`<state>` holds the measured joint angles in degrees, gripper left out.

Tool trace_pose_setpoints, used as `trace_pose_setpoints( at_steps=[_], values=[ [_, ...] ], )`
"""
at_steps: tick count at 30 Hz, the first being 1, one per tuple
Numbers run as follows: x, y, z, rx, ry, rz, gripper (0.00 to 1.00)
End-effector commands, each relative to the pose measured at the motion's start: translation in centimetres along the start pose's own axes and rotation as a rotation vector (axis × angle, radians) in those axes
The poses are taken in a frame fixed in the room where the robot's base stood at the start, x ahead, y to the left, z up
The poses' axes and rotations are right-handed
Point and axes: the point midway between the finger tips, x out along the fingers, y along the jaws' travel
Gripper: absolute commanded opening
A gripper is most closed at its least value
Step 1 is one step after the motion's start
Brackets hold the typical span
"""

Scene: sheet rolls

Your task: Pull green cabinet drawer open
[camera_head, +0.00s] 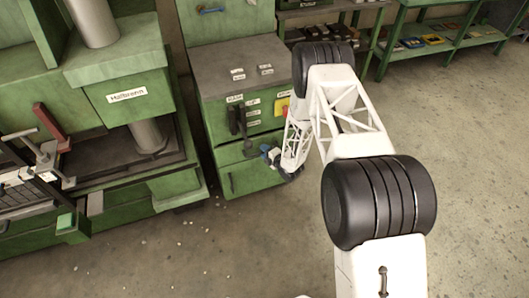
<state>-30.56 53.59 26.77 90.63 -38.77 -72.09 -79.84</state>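The green cabinet (217,118) with a grey top stands in the middle of the head view. Its front has black levers, small white labels and a yellow panel. A lower green drawer front (254,178) sits below them and looks closed. My white arm reaches in from the lower right. My gripper (272,157), with blue parts, is at the cabinet's front, near the top edge of the lower drawer front. The gripper is small here, so I cannot tell whether it touches a handle or how its fingers stand. My wrist hides the right side of the cabinet front.
A green machine (120,88) with a grey column stands close on the left of the cabinet. Green shelves (425,45) with several flat items are at the back right. The concrete floor (240,245) in front of the cabinet is free.

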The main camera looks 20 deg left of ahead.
Motion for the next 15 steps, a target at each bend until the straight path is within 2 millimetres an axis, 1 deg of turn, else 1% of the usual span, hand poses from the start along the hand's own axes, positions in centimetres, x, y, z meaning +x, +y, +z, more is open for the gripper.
trace_pose_setpoints(
  at_steps=[7, 8, 15],
  values=[
    [0.03, 0.01, 0.0, 0.0, 0.0, 0.0, 0.4],
    [0.03, 0.01, 0.0, 0.0, 0.0, 0.0, 0.37],
    [0.02, 0.02, -0.01, 0.0, 0.0, 0.0, 0.0]
  ],
)
